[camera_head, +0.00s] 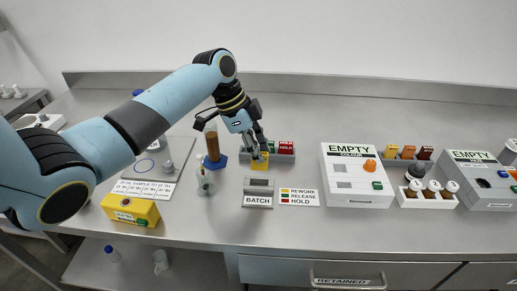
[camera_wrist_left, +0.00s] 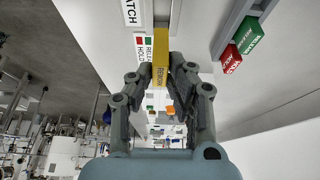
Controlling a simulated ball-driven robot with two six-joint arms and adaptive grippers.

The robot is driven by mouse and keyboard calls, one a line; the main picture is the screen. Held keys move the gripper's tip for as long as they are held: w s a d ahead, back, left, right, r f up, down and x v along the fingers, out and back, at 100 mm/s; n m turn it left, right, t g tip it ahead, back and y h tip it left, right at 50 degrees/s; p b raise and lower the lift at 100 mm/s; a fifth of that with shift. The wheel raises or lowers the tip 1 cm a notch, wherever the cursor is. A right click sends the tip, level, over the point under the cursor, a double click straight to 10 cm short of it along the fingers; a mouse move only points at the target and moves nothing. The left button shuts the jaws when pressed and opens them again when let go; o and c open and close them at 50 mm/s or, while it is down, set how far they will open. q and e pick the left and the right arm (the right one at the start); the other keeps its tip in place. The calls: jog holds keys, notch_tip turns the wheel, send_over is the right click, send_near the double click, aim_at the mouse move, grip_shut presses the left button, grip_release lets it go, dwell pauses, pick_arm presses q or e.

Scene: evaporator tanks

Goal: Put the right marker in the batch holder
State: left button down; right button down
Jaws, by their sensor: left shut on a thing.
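My left gripper (camera_head: 259,147) is shut on the yellow marker (camera_head: 260,161), lettered REWORK in the left wrist view (camera_wrist_left: 160,72). It holds the marker by the left end of the grey marker rack (camera_head: 283,159). The red HOLD marker (camera_head: 286,147) and a green marker (camera_head: 269,146) stand in that rack. The green one is partly hidden by my fingers. The grey batch holder (camera_head: 258,187), with a BATCH label on its front, stands in front of the yellow marker, apart from it. My right gripper is not in view.
A card (camera_head: 299,197) keys yellow to REWORK, green to RELEASE and red to HOLD. A brown column on a blue base (camera_head: 214,161) and a clear flask (camera_head: 205,183) stand left. A yellow box (camera_head: 130,210) is farther left. A white EMPTY box (camera_head: 356,178) stands right.

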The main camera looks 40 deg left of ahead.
aim_at(256, 168)
pick_arm(q)
jog(key=shift+r, duration=0.1)
jog(key=shift+f+b, duration=0.6)
jog(key=shift+f, duration=0.55)
jog(key=shift+f+b, duration=0.35)
jog(key=shift+f, duration=0.2)
jog(key=shift+a+f+b, duration=0.1)
jog(key=shift+f+b, duration=0.6)
jog(key=shift+f, duration=0.4)
jog(key=shift+f+b, duration=0.3)
jog(key=shift+f, duration=0.25)
jog(key=c, duration=1.2)
grip_release()
